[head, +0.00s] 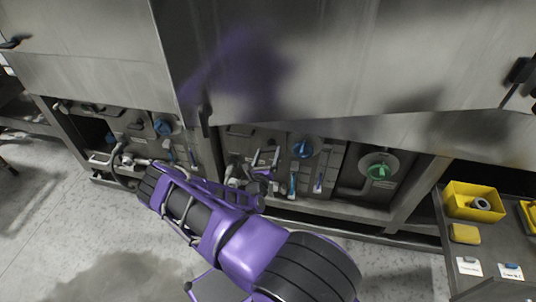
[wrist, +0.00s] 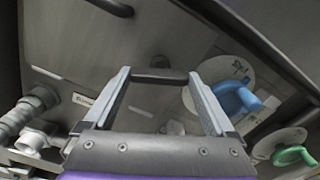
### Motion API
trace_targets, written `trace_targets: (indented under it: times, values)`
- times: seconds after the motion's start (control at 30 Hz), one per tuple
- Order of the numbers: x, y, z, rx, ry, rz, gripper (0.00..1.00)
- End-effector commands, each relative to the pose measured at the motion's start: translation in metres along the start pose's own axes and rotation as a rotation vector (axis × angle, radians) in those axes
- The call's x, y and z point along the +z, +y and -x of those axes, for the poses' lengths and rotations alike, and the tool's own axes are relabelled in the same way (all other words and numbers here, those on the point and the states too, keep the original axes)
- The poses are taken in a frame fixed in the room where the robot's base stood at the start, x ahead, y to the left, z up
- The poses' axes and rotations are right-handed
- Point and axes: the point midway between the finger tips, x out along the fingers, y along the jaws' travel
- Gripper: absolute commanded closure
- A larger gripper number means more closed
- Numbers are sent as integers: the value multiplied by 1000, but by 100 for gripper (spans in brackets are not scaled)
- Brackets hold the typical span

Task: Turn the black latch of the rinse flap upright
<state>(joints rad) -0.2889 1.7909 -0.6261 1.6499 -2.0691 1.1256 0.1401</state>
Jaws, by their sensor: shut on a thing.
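My gripper (wrist: 158,78) is shut on a short black bar (wrist: 160,76), which looks like the black latch. The bar spans the gap between the fingertips and lies nearly level in the wrist view. Behind it is a grey flap panel (wrist: 62,55) with a small white label (wrist: 83,99), its writing too small to read surely. A second black handle (wrist: 110,7) is cut off by the top edge of the wrist view. In the head view my gripper (head: 262,174) is at the lower middle bay, and my arm partly hides the latch and flap.
A blue knob (wrist: 237,97) is close to the right finger, with a green knob (wrist: 292,155) beyond. Grey and white pipe fittings (wrist: 32,138) are at the left. In the head view, a cart (head: 452,238) with a yellow bin (head: 458,201) stands at the right.

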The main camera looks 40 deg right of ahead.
Motion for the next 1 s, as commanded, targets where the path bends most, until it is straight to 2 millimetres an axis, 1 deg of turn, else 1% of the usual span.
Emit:
trace_targets:
  times: [0.7, 1.0]
  values:
    - [-1, 1, 1, 2, 0, 685, 66]
    - [-2, 1, 1, 2, 1, 942, 66]
